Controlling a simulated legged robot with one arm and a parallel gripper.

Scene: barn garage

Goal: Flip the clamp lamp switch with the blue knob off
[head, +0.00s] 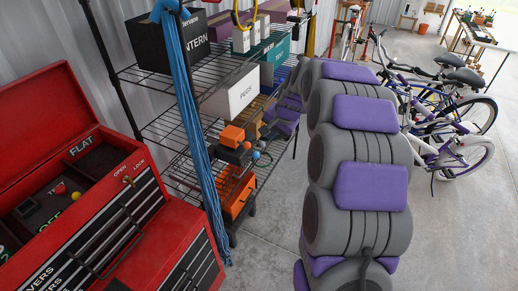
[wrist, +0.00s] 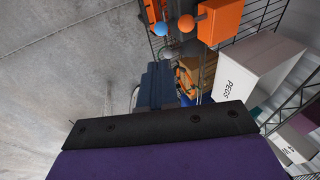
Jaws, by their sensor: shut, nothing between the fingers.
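The blue knob (head: 256,155) is a small ball at the wire shelf's front edge, beside small orange and black boxes. It also shows near the top of the wrist view (wrist: 160,29), left of an orange knob (wrist: 186,23) close to an orange box (wrist: 218,22). I cannot tell which way its switch is set. My gripper (wrist: 158,72) shows in the wrist view as dark fingers beyond my purple and black wrist. It is shut and empty. The fingertips appear below the blue knob in the picture, with a gap between. No lamp is clearly seen.
A wire shelf (head: 160,80) holds a white PEGS box (head: 230,92) and a black lantern box (head: 165,42). An open red tool chest (head: 110,215) stands at left. An orange box (head: 238,195) sits low. Bicycles (head: 465,105) stand at right. Concrete floor (head: 450,240) is clear.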

